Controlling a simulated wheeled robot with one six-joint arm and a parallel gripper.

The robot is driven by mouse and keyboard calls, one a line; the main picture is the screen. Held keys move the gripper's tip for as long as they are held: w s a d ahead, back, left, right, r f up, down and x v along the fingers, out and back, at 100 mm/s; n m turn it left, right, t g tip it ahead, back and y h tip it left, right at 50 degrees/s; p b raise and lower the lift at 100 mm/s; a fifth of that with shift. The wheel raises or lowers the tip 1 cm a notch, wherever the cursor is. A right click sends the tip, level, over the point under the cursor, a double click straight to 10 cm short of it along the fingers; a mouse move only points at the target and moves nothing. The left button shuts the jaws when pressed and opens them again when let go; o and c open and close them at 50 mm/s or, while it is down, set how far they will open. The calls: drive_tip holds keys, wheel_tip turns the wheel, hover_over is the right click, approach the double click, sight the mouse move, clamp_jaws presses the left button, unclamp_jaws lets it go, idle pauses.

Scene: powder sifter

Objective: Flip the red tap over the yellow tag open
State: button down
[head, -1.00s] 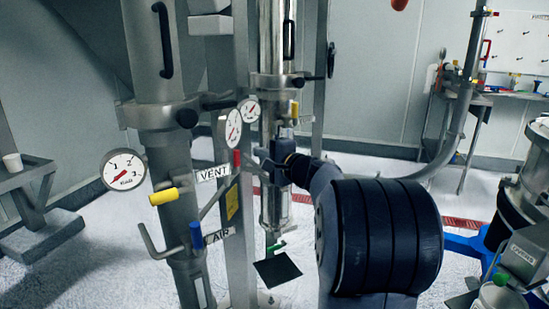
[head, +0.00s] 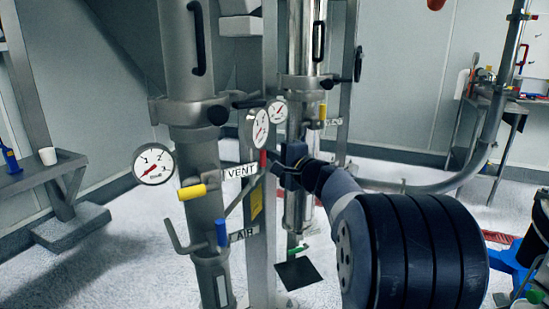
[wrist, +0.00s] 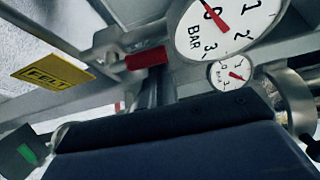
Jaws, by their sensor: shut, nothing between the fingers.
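The red tap (head: 263,158) sits on the grey post beside the VENT label in the head view. In the wrist view the red tap handle (wrist: 147,58) lies roughly level, its grey stem running off to the left. The yellow tag (head: 256,206) is on the post below it; the wrist view shows the tag (wrist: 53,72) left of the tap, with blurred black lettering. My gripper (head: 277,166) is just right of the red tap in the head view. Its narrow dark fingers (wrist: 155,88) are shut and empty, just below the red handle in the wrist view. Contact cannot be told.
Two round gauges (head: 259,128) (head: 277,112) sit just above the red tap. A yellow tap (head: 192,192) and blue tap (head: 221,232) are on the left pipe, with another gauge (head: 153,164). A shiny column (head: 305,45) stands behind my gripper.

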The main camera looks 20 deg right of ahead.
drive_tip(key=shift+s+a+f+b, duration=0.1)
drive_tip(key=shift+f+b, duration=0.1)
drive_tip(key=shift+b, duration=0.2)
drive_tip(key=b, duration=0.3)
drive_tip(key=shift+s+a+n+t, duration=0.2)
drive_tip(key=shift+a+n+t, duration=0.1)
drive_tip(key=shift+n, duration=0.1)
drive_tip(key=shift+r+y, duration=0.2)
drive_tip(key=shift+y, duration=0.1)
drive_tip(key=shift+s, duration=0.1)
drive_tip(key=v, duration=1)
drive_tip(key=shift+s, duration=0.4)
drive_tip(key=shift+d, duration=0.15)
